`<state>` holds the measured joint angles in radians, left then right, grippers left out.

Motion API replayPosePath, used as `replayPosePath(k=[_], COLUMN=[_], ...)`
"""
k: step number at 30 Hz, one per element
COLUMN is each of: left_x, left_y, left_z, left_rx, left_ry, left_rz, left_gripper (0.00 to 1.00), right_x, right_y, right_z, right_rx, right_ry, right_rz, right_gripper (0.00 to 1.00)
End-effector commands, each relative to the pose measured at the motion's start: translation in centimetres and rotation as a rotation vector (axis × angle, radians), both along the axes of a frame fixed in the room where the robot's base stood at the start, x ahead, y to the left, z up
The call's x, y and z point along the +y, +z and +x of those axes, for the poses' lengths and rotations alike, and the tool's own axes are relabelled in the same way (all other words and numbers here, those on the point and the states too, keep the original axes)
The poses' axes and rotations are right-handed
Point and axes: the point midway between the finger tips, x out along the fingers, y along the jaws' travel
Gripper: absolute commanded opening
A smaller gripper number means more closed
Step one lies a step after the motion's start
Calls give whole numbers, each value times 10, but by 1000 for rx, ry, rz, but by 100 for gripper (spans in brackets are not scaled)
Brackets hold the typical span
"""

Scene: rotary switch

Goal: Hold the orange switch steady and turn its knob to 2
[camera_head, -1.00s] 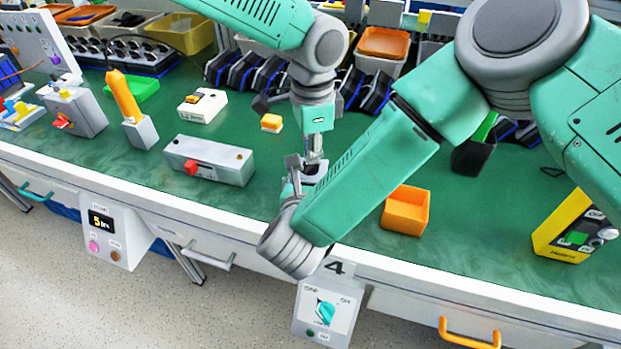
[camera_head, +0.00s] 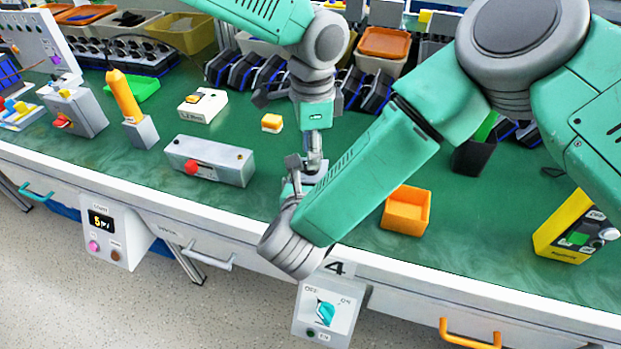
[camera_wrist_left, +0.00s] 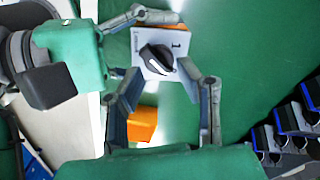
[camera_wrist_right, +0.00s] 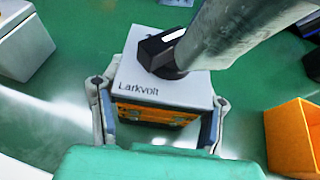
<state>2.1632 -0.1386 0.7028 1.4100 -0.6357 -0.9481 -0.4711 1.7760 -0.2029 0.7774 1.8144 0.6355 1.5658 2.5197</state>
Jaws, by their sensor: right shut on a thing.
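The orange switch (camera_wrist_right: 155,115) shows in the right wrist view with a grey top marked "Larkvolt" and a black knob (camera_wrist_right: 163,50). My right gripper (camera_wrist_right: 158,108) is shut on its body, one finger on each side. In the left wrist view the knob (camera_wrist_left: 156,60) has a white line, and a "1" shows on the top; I cannot see a 2. My left gripper (camera_wrist_left: 160,72) is open above the switch, its fingers apart on either side of the knob. A left finger covers part of the top in the right wrist view. In the head view the arms mostly hide the switch.
An orange bin (camera_head: 405,211) stands right of the grippers, near the table's front edge. A grey box with a red knob (camera_head: 210,160) lies to the left. A small orange and white block (camera_head: 272,123) and a yellow box (camera_head: 572,230) stand on the green table.

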Motion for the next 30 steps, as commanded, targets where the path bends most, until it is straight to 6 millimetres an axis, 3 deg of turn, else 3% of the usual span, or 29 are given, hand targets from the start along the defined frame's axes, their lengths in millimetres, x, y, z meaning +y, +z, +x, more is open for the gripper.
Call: replayPosePath(k=[15, 23, 24, 25, 30], left_x=[-1, -1, -1, -1, -1], left_y=[42, 44, 44, 44, 44], left_z=[1, 0, 0, 0, 0], left_rx=[-2, -1, -1, -1, -1], left_ry=[0, 0, 0, 0, 0], left_rz=[-2, -2, -2, -2, -2], left_gripper=[31, 31, 31, 31, 31], right_x=[0, 0, 0, 0, 0], right_y=[0, 0, 0, 0, 0], right_z=[0, 0, 0, 0, 0], right_rx=[0, 0, 0, 0, 0], right_ry=[-1, -1, -1, -1, -1], right_rz=[-1, -1, -1, -1, -1], right_gripper=[18, 18, 64, 75, 78])
